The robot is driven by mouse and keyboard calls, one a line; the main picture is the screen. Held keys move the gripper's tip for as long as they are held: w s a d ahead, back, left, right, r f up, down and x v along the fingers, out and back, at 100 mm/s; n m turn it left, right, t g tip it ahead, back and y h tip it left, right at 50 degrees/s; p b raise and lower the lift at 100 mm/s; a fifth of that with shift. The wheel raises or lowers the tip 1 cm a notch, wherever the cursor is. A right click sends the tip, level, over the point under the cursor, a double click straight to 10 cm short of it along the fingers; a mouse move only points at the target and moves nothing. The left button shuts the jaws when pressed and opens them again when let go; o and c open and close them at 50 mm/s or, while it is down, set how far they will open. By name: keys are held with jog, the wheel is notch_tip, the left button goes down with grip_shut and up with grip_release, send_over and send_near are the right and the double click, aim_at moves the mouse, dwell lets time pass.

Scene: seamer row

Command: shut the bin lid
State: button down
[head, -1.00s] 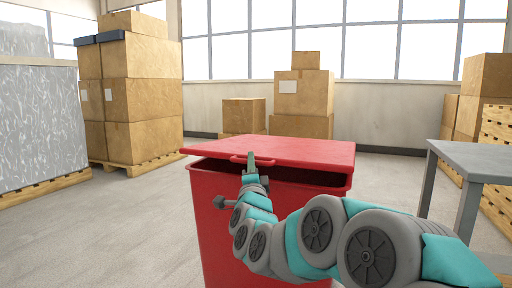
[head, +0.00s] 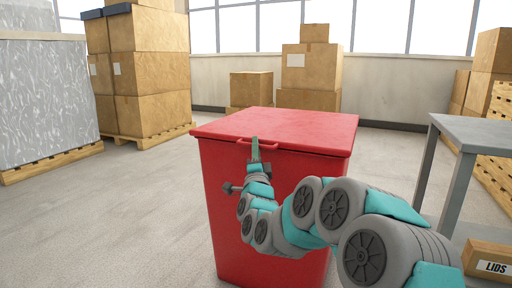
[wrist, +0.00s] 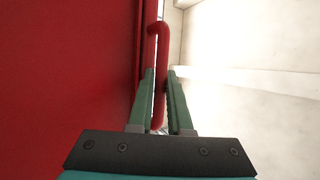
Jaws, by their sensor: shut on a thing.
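The red bin (head: 225,215) stands on the floor in the middle of the head view. Its red lid (head: 285,128) lies level on the rim, with no dark gap showing at the front. A red loop handle (head: 273,148) sticks out from the lid's front edge. My gripper (head: 255,150) is at this handle. In the wrist view my gripper (wrist: 160,95) has its two green fingers on either side of the red handle bar (wrist: 160,70), shut on it. The bin's red surface (wrist: 65,70) fills the left of that view. My arm hides part of the bin's front.
A grey table (head: 470,135) stands at the right, with a box marked LIDS (head: 490,262) low beside it. Stacked cartons (head: 150,70) on a pallet and a wrapped load (head: 45,100) stand at the left. More cartons (head: 310,75) stand behind the bin. The floor left of the bin is clear.

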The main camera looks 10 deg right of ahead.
jog(key=shift+w+d+f, duration=0.1)
jog(key=shift+f, duration=0.45)
jog(key=c, duration=1.1)
grip_release()
jog(key=shift+r+v, duration=0.2)
jog(key=shift+v, duration=1.7)
jog(key=shift+r+v, duration=0.25)
jog(key=shift+v, duration=1.65)
